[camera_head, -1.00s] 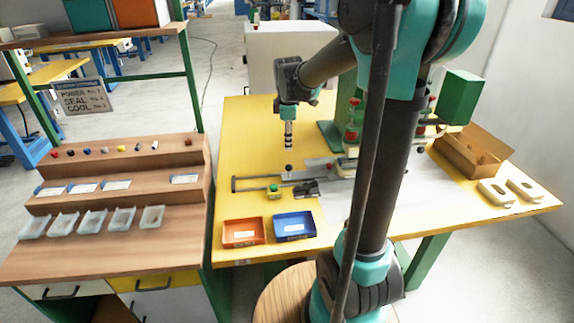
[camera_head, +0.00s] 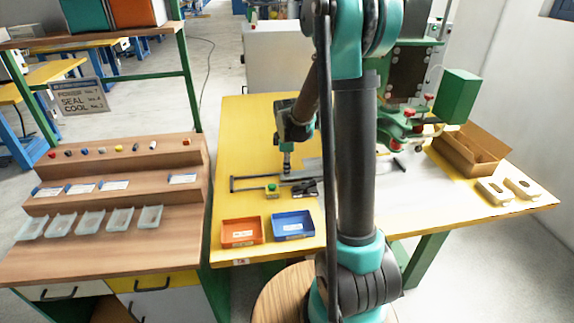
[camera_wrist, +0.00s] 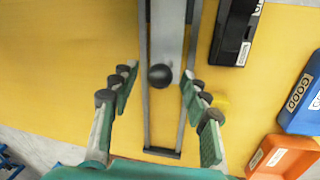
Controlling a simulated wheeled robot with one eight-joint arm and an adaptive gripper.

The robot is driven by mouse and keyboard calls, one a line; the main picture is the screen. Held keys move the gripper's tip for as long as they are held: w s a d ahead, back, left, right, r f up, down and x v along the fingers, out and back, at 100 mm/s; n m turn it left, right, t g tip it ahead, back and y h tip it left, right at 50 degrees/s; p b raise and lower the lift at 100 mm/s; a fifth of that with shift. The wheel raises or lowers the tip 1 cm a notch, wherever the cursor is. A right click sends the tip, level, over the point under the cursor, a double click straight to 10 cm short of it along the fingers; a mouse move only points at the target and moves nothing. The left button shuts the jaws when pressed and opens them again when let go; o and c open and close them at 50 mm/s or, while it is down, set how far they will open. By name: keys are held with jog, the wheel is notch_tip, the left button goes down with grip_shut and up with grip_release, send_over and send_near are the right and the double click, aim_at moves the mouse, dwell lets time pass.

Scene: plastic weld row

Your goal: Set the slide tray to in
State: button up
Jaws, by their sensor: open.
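The slide tray is a grey plate (camera_wrist: 166,40) between two dark rails in the wrist view, with a round black knob (camera_wrist: 160,76) at its near end. The rails end in a crossbar (camera_wrist: 162,153), with a gap between it and the knob. My gripper (camera_wrist: 159,82) is open, with one finger on each side of the knob and visible gaps to it. In the head view my gripper (camera_head: 287,172) is low over the left part of the slide; the knob is hidden there, and my arm covers part of the tray.
An orange bin (camera_head: 242,232) and a blue bin (camera_head: 292,225) stand at the table's front. A green-button box (camera_head: 272,191) and a black device (camera_head: 305,188) sit close beside the slide. The green press (camera_head: 402,120) stands to the right. Yellow table left of the slide is clear.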

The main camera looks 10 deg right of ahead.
grip_shut()
dwell(0.3)
send_over(309, 174)
dwell(0.5)
grip_release()
jog(key=shift+r, duration=0.1)
notch_tip(309, 174, up, 12)
jog(key=s, duration=0.2)
jog(key=shift+a+f, duration=0.2)
jog(key=shift+a, duration=0.1)
